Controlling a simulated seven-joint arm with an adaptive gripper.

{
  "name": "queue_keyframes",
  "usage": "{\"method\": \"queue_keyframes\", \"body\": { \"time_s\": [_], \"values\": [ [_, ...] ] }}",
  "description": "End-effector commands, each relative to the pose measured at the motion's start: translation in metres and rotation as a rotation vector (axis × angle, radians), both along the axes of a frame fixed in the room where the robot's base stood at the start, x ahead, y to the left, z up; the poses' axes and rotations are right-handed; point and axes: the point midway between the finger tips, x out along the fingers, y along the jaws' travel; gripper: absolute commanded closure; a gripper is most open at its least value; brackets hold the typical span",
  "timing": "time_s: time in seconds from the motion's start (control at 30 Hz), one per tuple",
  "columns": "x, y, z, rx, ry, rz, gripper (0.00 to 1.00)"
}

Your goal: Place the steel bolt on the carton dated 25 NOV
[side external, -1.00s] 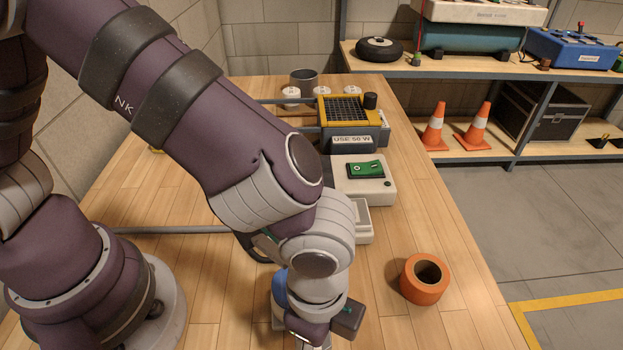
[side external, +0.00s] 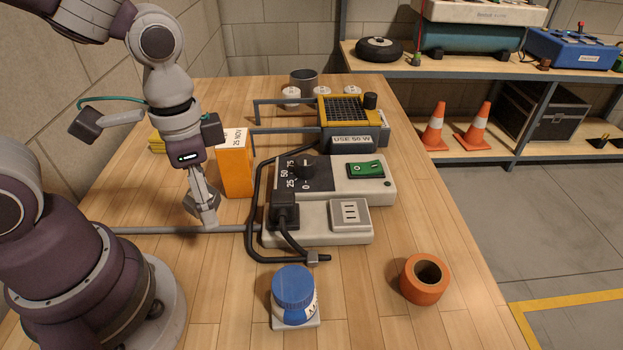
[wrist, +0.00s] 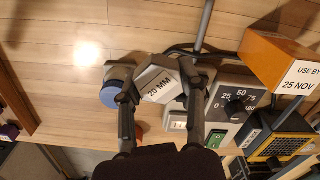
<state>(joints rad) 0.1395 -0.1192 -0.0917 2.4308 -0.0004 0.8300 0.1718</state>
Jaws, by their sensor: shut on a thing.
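The steel bolt (wrist: 157,84) is a grey hexagonal piece marked 20 MM in the wrist view. My gripper (wrist: 158,92) is shut on it, one finger on each side. In the side external view my gripper (side external: 203,208) points down with the bolt (side external: 208,216), left of and nearer the camera than the carton. The carton (side external: 237,170) is an upright orange box with a white label on top reading 25 NOV. It also shows at upper right in the wrist view (wrist: 268,60), apart from the bolt.
A grey power unit with a dial (side external: 345,190), black plug and looping cable stands right of the carton. A blue-lidded jar (side external: 293,288) and an orange ring (side external: 425,280) stand in front. Grey rails (side external: 170,230) cross the table.

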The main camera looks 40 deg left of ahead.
Motion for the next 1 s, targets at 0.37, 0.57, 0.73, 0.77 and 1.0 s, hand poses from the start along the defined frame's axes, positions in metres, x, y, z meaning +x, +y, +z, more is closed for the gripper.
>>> {"method": "queue_keyframes", "body": {
  "time_s": [0.37,0.57,0.73,0.77,1.0],
  "values": [
    [-0.022,0.076,0.049,-0.010,-0.004,0.652,1.00],
    [0.011,0.089,0.046,-0.010,0.005,0.668,1.00],
    [0.057,0.103,0.041,-0.012,0.003,0.665,1.00],
    [0.065,0.106,0.040,-0.011,0.002,0.664,1.00],
    [0.115,0.123,0.036,-0.010,0.000,0.664,1.00]
  ]
}}
